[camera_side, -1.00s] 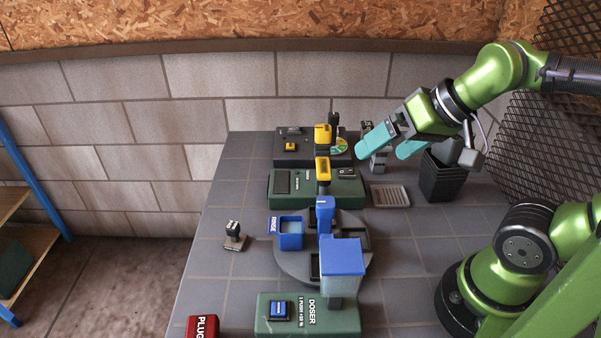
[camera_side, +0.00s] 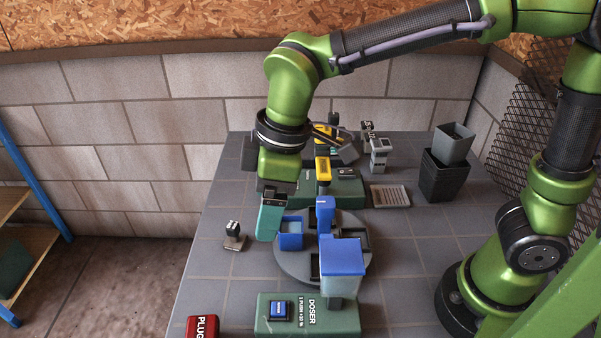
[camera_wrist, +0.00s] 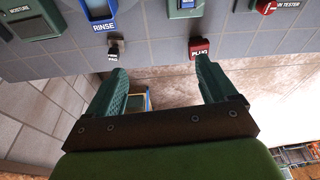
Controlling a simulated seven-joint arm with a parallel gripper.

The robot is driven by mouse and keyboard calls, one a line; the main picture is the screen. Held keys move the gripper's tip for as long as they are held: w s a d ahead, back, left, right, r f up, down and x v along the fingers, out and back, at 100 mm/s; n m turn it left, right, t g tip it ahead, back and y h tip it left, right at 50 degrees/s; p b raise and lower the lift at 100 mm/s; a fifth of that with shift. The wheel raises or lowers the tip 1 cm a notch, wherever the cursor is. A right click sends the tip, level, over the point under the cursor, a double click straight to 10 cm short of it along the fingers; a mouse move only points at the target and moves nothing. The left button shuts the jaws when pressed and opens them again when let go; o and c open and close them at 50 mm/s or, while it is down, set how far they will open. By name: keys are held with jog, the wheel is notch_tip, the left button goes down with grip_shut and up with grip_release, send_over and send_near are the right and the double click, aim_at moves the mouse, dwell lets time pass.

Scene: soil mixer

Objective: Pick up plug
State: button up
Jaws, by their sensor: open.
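The plug (camera_side: 202,326) is a red block lettered PLUG at the near left edge of the table, partly cut off by the bottom of the side view. In the wrist view the red plug (camera_wrist: 199,47) appears just beyond the tip of the right finger. My gripper (camera_side: 270,228) points down near the blue RINSE container, well behind the plug. Its teal fingers also show in the wrist view (camera_wrist: 160,70), spread apart with nothing between them. One finger is mostly hidden in the side view.
A small dark-topped block on a grey pad (camera_side: 234,236) stands left of the gripper. The round turntable (camera_side: 296,268) with the blue RINSE container (camera_side: 290,240) is to its right. The green DOSER (camera_side: 308,316) stands right of the plug. The table's left side is mostly clear.

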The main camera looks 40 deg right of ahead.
jog(key=a+f+n+g+h, duration=0.15)
jog(key=a+f+n, duration=0.25)
jog(key=a+n, duration=0.8)
jog(key=n, duration=0.6)
send_over(201, 328)
jog(key=shift+h, duration=0.25)
jog(key=f, duration=0.9)
jog(key=shift+d+f, duration=0.15)
jog(key=shift+d, duration=0.05)
jog(key=shift+a+f, duration=0.15)
jog(key=shift+f, duration=1.4)
jog(key=shift+a+f, duration=0.1)
jog(key=shift+f, duration=1.45)
jog(key=c, duration=1.1)
